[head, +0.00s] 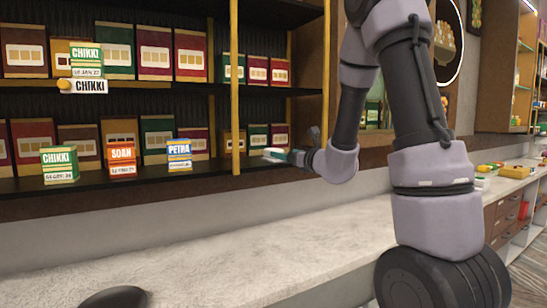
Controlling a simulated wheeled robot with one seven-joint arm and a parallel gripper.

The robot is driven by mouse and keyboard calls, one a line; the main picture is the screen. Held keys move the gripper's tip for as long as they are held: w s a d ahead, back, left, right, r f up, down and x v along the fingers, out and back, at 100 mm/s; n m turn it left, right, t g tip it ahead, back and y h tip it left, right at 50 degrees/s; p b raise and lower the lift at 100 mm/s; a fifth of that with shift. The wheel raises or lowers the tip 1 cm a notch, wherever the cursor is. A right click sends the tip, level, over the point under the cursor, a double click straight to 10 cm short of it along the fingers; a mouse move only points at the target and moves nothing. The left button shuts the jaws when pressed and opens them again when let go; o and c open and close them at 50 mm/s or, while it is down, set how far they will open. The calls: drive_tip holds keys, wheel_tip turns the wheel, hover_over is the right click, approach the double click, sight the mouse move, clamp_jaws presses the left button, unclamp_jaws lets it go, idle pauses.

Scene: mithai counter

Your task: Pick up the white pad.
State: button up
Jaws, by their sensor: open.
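I cannot make out the white pad for certain. A small whitish item (482,184) lies at the near end of the right-hand counter, too small to identify. My gripper (276,155) is at the end of my bent arm, in front of the right part of the lower shelf and pointing left. It is small and seen side-on, with pale and teal parts at its tip. It is open, and I see nothing clearly held in it. It is far to the left of the whitish item.
Shelves hold several sweet boxes, including a green CHIKKI box (59,163), an orange SOAN box (121,161) and a blue PETRA box (179,154). A yellow post (235,100) stands left of my gripper. The pale counter (190,260) below is mostly bare. Small items clutter the right-hand counter.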

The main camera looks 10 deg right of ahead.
sight(274, 148)
drive_tip(key=x, duration=0.4)
drive_tip(key=shift+w+a, duration=0.1)
drive_tip(key=shift+w, duration=0.2)
drive_tip(key=shift+d+x, duration=0.15)
drive_tip(key=shift+x, duration=1.15)
drive_tip(key=shift+d+x, duration=0.2)
drive_tip(key=shift+x, duration=1.1)
drive_tip(key=shift+w, duration=0.15)
drive_tip(key=c, duration=1.5)
drive_tip(key=shift+o, duration=0.2)
wheel_tip(274, 148, up, 10)
drive_tip(key=shift+r, duration=0.1)
